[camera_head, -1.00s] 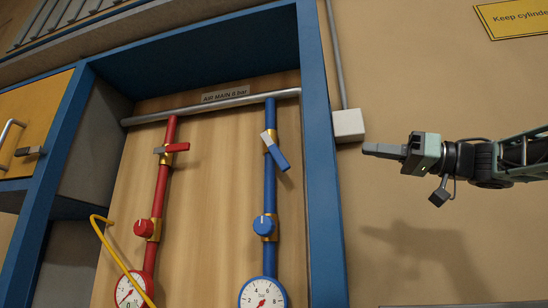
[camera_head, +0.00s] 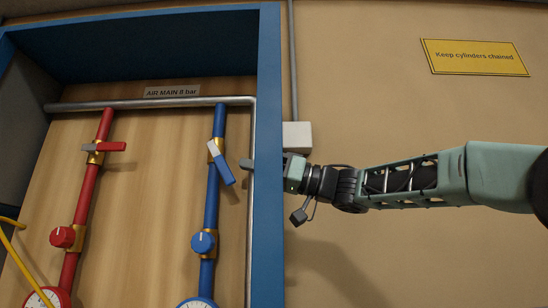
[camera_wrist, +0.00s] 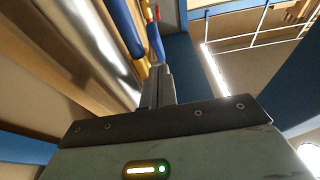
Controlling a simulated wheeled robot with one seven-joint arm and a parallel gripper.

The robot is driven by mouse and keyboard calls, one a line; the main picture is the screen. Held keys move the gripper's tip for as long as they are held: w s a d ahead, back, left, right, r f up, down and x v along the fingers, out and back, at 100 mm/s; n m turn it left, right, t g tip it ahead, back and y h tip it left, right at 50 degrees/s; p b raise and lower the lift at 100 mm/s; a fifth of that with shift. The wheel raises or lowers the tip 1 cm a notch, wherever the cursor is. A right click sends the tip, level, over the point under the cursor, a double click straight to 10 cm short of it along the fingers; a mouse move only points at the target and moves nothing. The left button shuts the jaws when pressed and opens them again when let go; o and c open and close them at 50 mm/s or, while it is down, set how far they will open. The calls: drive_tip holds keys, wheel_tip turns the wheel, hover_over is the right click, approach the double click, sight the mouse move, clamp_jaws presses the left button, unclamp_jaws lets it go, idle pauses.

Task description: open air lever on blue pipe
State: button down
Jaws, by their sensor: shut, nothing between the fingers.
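The blue pipe (camera_head: 211,195) runs down the wooden back panel. Its air lever (camera_head: 222,166) sits near the top on a brass collar, with a white end at upper left and a blue handle slanting down right. My gripper (camera_head: 246,164) points left from the right side, its shut fingertips just right of the handle with a small gap in this picture. The blue post seems to cover the middle of the gripper. In the wrist view my fingers (camera_wrist: 157,88) are together and empty, with blue pipework (camera_wrist: 128,28) beyond their tips; contact cannot be told there.
The blue cabinet post (camera_head: 269,215) stands close around my gripper. A thin grey pipe (camera_head: 250,225) runs down inside it. A red pipe (camera_head: 86,190) with a red lever (camera_head: 108,147) stands to the left. The blue knob (camera_head: 203,242) is below the lever.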

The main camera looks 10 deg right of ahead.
sight(229, 186)
drive_tip(key=shift+w+a+f, duration=0.1)
drive_tip(key=shift+a+f, duration=0.25)
drive_tip(key=shift+a, duration=0.25)
drive_tip(key=shift+f, duration=0.15)
drive_tip(key=a+f+y+b, duration=0.1)
drive_tip(key=b, duration=0.1)
drive_tip(key=a+f+y+b, duration=0.1)
drive_tip(key=y+b, duration=0.1)
drive_tip(key=b, duration=0.1)
drive_tip(key=a+f+t+y+b, duration=0.1)
drive_tip(key=b, duration=0.2)
drive_tip(key=shift+w+y, duration=0.3)
drive_tip(key=shift+a, duration=0.4)
